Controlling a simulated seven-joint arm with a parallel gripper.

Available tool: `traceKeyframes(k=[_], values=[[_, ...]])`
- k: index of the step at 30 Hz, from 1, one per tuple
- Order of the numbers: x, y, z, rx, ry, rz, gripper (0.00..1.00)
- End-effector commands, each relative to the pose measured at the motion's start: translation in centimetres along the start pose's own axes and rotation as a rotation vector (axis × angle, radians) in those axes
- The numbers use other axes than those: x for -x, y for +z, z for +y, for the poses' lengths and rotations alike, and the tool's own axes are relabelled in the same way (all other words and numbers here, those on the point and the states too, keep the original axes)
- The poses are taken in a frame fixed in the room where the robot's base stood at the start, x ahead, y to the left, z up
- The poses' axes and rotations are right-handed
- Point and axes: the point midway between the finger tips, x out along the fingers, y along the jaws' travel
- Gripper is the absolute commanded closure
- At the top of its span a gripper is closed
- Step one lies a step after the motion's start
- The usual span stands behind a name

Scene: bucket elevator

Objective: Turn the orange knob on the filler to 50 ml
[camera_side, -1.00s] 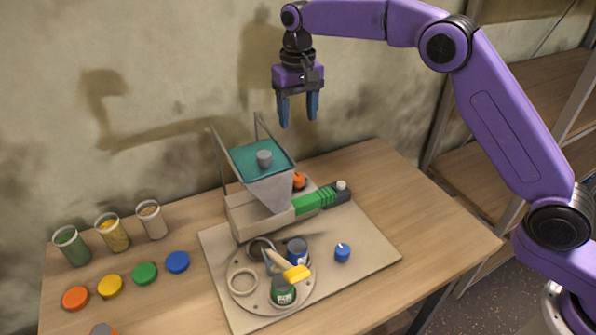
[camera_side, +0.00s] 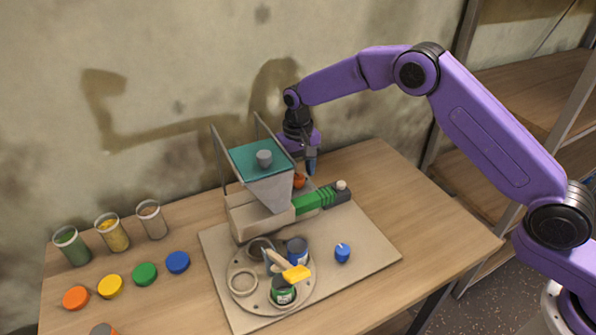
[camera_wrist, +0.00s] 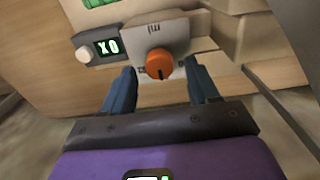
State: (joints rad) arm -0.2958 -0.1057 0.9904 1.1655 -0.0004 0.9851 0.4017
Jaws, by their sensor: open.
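The orange knob (camera_wrist: 160,64) sits on a light plate (camera_wrist: 150,35) of the filler, with a small dark mark on the plate beside it. In the side view the knob (camera_side: 299,181) shows at the back of the filler (camera_side: 263,212), partly covered by the hopper. My gripper (camera_wrist: 162,85) is open, its two blue fingers on either side of the knob in the wrist view, with gaps to it. In the side view my gripper (camera_side: 311,168) points down just above and behind the knob. Contact with the knob is not visible. The knob's setting cannot be read.
A dark display reading "X0" (camera_wrist: 107,47) and a white button (camera_wrist: 83,55) are beside the knob. The hopper with its teal lid (camera_side: 262,158) stands close left of my gripper. A round plate (camera_side: 250,299) with jars and a blue-topped piece (camera_side: 342,252) are in front.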

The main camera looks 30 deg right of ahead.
Motion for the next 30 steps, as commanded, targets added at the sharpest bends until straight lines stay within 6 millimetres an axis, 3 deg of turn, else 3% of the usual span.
traceKeyframes(k=[12,17,18,30], values=[[-0.81,0.01,0.02,0.0,0.0,0.0,0.4],[-0.79,0.01,0.02,0.0,0.0,0.0,0.92],[-0.79,0.01,0.02,0.0,0.0,0.0,0.97],[-0.76,0.0,0.01,0.067,0.0,0.0,0.96]])
